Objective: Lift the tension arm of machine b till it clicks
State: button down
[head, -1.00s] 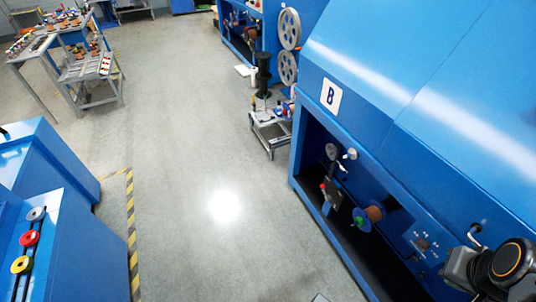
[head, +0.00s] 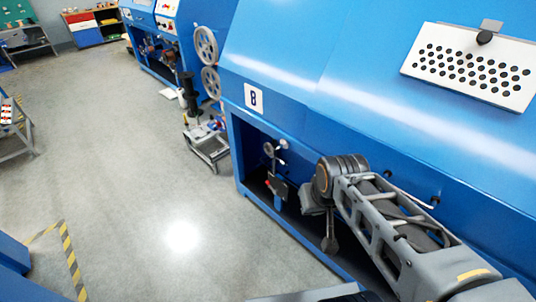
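Machine b is the large blue machine with a white plate marked B (head: 254,98) on its sloped hood. Its dark front opening lies below the plate. Inside at the left are a small grey pulley wheel (head: 268,149), a pale knob (head: 283,144), and a dark plate (head: 280,189) with a red knob. Which of these parts is the tension arm is too small to tell. My grey arm reaches in from the lower right and bends at a dark joint before the opening, hiding its middle and right. I cannot make out my gripper's fingers.
A low grey trolley (head: 209,149) with small items stands beyond machine b's left end. Another blue machine with two large grey wheels (head: 206,46) is behind it. A perforated white panel (head: 470,65) is on the hood.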

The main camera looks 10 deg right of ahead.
aim_at(283, 162)
jog(key=u, duration=0.1)
jog(key=i, duration=0.3)
jog(key=u, duration=0.7)
jog(key=i, duration=1.55)
jog(key=u, duration=0.45)
